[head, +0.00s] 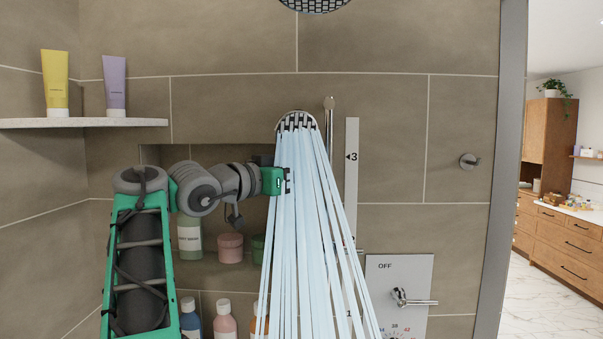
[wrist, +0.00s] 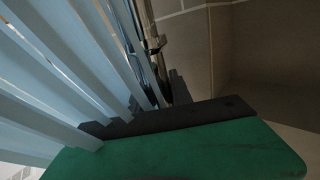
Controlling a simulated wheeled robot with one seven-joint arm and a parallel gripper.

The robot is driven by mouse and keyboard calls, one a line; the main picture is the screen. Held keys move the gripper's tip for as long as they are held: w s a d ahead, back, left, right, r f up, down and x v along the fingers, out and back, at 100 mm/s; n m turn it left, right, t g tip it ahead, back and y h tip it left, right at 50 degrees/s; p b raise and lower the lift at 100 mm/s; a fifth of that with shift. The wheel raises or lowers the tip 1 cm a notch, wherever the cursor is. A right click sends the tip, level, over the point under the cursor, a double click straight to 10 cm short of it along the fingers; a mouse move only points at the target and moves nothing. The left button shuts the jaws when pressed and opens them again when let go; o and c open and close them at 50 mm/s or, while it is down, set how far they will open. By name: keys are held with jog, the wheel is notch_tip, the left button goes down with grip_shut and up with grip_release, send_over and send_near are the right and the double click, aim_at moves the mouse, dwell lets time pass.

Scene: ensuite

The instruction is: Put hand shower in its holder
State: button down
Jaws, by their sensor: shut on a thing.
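The hand shower (head: 297,121) is a round chrome head in the head view, held up in front of the wall. Pale blue streams of water (head: 305,220) fan down from it. My gripper (head: 286,180) is shut, with its fingers at the water streams below the head; the grip on the handle is hidden by the water. A vertical chrome rail (head: 329,125) stands just right of the shower head. The holder on it cannot be made out clearly. In the wrist view, water (wrist: 60,75) fills the left, and a chrome fitting (wrist: 154,45) shows beyond it.
A white strip marked 3 and 1 (head: 351,185) runs beside the rail. A control panel (head: 385,268) with a lever is at lower right. A wall niche (head: 190,270) holds bottles and jars. A corner shelf (head: 85,123) carries two tubes. A fixed overhead shower (head: 315,4) hangs above.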

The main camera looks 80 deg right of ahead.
notch_tip(320, 180, down, 9)
jog(key=b, duration=0.7)
jog(key=shift+r, duration=0.2)
jog(key=c, duration=1.1)
grip_release()
jog(key=shift+o, duration=0.2)
jog(key=shift+a, duration=0.1)
